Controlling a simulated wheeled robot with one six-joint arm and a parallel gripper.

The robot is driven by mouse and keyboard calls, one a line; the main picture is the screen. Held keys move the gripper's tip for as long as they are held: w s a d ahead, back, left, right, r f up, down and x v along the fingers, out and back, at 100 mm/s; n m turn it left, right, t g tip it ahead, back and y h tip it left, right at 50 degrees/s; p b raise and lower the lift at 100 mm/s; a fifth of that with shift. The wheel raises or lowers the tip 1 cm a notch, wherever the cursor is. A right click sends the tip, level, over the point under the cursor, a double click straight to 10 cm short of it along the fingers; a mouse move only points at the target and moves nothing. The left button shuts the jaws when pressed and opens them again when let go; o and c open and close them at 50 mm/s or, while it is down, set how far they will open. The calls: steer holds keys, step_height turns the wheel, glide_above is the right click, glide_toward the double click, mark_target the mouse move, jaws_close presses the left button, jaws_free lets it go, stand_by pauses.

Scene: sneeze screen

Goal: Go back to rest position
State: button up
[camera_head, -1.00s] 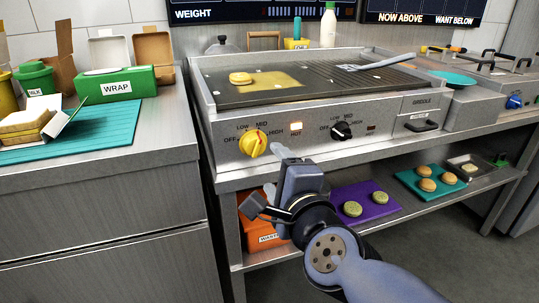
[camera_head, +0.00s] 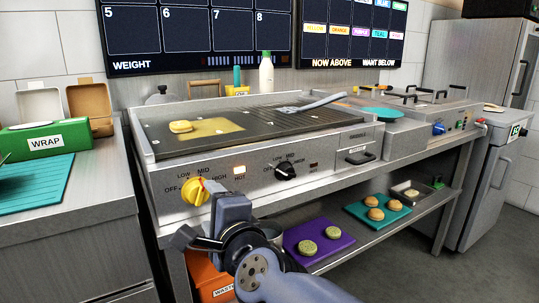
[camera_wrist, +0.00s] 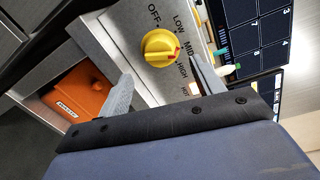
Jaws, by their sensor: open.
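My gripper (camera_wrist: 160,85) is open and empty in the wrist view, its two fingers apart with the yellow knob (camera_wrist: 160,47) of the griddle seen beyond and between them. In the head view my gripper (camera_head: 226,200) is in front of the griddle's front panel, just right of the yellow knob (camera_head: 195,191). The fingertips are hard to make out there. The griddle (camera_head: 262,150) has a bun-like piece (camera_head: 181,127) on a yellowish patch of its plate. I cannot tell whether a finger touches the knob.
The black knob (camera_head: 286,171) is to the right. The shelf below holds an orange box (camera_head: 212,284), a purple mat (camera_head: 300,237) and a teal mat (camera_head: 360,216) with round pieces. A counter with a green WRAP box (camera_head: 45,139) stands left. A spatula (camera_head: 312,103) lies on the griddle.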

mark_target(202, 197)
steer(key=b+x, duration=0.1)
steer(key=x, duration=0.4)
steer(key=shift+w+a, duration=0.15)
steer(key=shift+w, duration=0.15)
